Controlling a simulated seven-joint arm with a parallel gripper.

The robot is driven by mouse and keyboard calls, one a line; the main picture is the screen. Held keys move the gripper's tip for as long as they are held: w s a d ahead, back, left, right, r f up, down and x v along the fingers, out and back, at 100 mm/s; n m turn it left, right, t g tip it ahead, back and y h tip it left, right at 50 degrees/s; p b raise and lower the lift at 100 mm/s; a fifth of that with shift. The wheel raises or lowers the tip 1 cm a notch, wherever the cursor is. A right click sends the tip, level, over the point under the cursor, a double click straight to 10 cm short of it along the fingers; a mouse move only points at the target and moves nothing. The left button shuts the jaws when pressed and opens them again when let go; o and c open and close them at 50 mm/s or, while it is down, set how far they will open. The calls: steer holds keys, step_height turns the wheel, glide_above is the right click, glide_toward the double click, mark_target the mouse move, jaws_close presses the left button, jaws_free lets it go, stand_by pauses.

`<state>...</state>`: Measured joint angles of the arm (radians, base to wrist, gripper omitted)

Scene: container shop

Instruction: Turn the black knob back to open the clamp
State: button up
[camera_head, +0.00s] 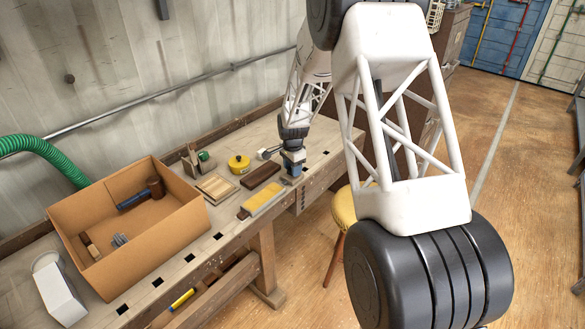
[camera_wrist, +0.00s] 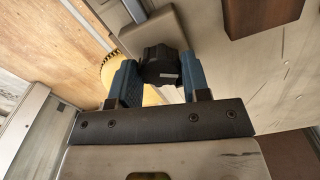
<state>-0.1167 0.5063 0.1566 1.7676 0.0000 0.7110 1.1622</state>
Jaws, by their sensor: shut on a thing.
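The black knob (camera_wrist: 162,66) is a lobed dark knob between the two blue fingers of my gripper (camera_wrist: 155,82) in the wrist view. The fingers touch it on both sides, shut on it. A grey clamp part (camera_wrist: 151,30) shows just beyond the knob, with a bar running up from it. In the head view my gripper (camera_head: 292,168) is at the front edge of the workbench, near its right end. The knob is too small to make out there, and most of the clamp is hidden.
On the workbench (camera_head: 228,227) stand a cardboard box (camera_head: 135,265) with tools, a yellow tape measure (camera_head: 238,164), a dark wood block (camera_head: 261,176) and a yellow-topped block (camera_head: 263,197). A white box (camera_head: 60,294) lies front left. A yellow stool (camera_head: 344,207) stands beside the bench.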

steer(key=shift+n, duration=0.5)
steer(key=n, duration=1)
steer(key=shift+n, duration=0.3)
steer(key=n, duration=0.6)
steer(key=shift+n, duration=0.3)
steer(key=n, duration=0.5)
steer(key=shift+n, duration=0.3)
steer(key=o, duration=0.9)
steer(key=shift+o, duration=0.2)
steer(key=shift+r, duration=0.15)
